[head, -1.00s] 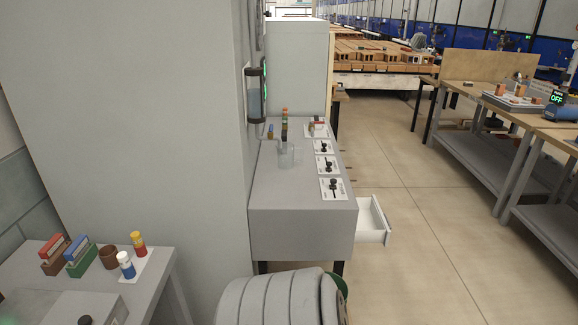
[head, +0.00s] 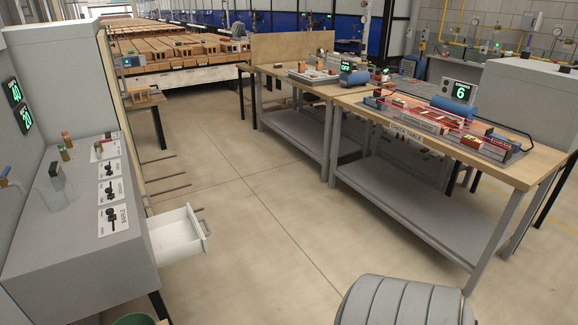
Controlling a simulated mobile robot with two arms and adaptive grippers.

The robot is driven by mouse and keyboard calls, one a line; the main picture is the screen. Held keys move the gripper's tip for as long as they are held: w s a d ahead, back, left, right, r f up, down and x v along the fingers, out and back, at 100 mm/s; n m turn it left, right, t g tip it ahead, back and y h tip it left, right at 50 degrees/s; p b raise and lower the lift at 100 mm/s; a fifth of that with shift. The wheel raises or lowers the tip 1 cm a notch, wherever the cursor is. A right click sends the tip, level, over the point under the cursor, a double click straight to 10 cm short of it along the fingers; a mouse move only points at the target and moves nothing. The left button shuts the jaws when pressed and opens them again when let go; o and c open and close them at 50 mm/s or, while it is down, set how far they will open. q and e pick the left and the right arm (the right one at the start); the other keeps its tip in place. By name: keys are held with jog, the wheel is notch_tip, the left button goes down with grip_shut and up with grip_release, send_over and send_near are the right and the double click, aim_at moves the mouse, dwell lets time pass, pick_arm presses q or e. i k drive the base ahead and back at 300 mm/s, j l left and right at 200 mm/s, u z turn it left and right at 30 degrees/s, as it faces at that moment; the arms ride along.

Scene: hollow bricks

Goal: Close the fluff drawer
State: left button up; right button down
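A white drawer (head: 176,234) stands pulled out from the right side of the grey cabinet (head: 62,248) at the left. Its handle (head: 205,228) is on its right end and faces the open floor. The inside looks white, and I see nothing in it. I cannot read a label naming it. Neither of my grippers is in view.
Several lever panels (head: 113,215) and a clear beaker (head: 60,190) are on the cabinet top. Thin rods (head: 165,188) jut out beyond the drawer. Workbenches (head: 430,205) stand at the right. The floor (head: 255,245) between is clear. A grey ribbed rounded form (head: 405,302) is at the bottom.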

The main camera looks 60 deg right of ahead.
aim_at(181, 236)
jog(key=k+l+z, duration=0.1)
jog(key=l, duration=0.35)
jog(key=k+l+z, duration=0.1)
jog(key=l, duration=0.3)
jog(key=k+l+z, duration=0.1)
jog(key=l, duration=0.35)
jog(key=k+l+z, duration=0.1)
jog(key=l, duration=0.4)
jog(key=k+l+z, duration=0.1)
jog(key=l, duration=0.35)
jog(key=i+j+u, duration=0.3)
jog(key=i, duration=0.55)
jog(key=i+u, duration=0.25)
jog(key=i, duration=0.6)
